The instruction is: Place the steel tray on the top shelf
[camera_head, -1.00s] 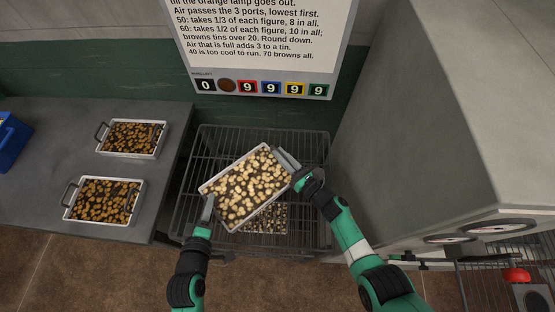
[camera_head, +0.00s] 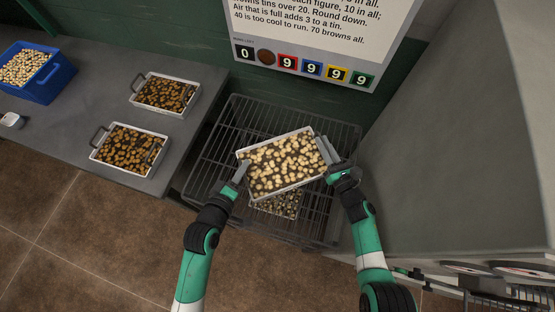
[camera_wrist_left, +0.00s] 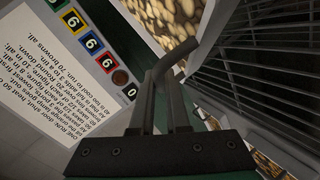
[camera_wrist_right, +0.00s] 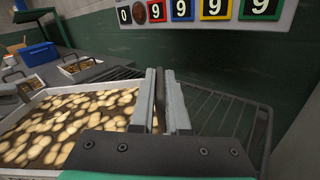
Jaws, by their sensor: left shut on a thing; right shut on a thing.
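The steel tray (camera_head: 282,163), full of pale nuts or chips, is held tilted slightly over the wire rack in the head view. It also shows in the right wrist view (camera_wrist_right: 70,128) and partly in the left wrist view (camera_wrist_left: 165,22). My left gripper (camera_head: 241,174) is shut on the tray's left handle. My right gripper (camera_head: 329,158) is shut at its right end; the handle there is mostly hidden by the fingers. The wire rack (camera_head: 215,150) has its top shelf below the tray. Another filled tray (camera_head: 280,205) shows lower in the rack, partly covered by the held tray.
Two trays of browned pieces, one at the back (camera_head: 166,94) and one in front (camera_head: 130,150), sit on the grey counter (camera_head: 105,75) at left. A blue bin (camera_head: 45,82) stands farther left. A large grey cabinet (camera_head: 450,140) borders the rack on the right. A sign (camera_head: 310,35) hangs behind.

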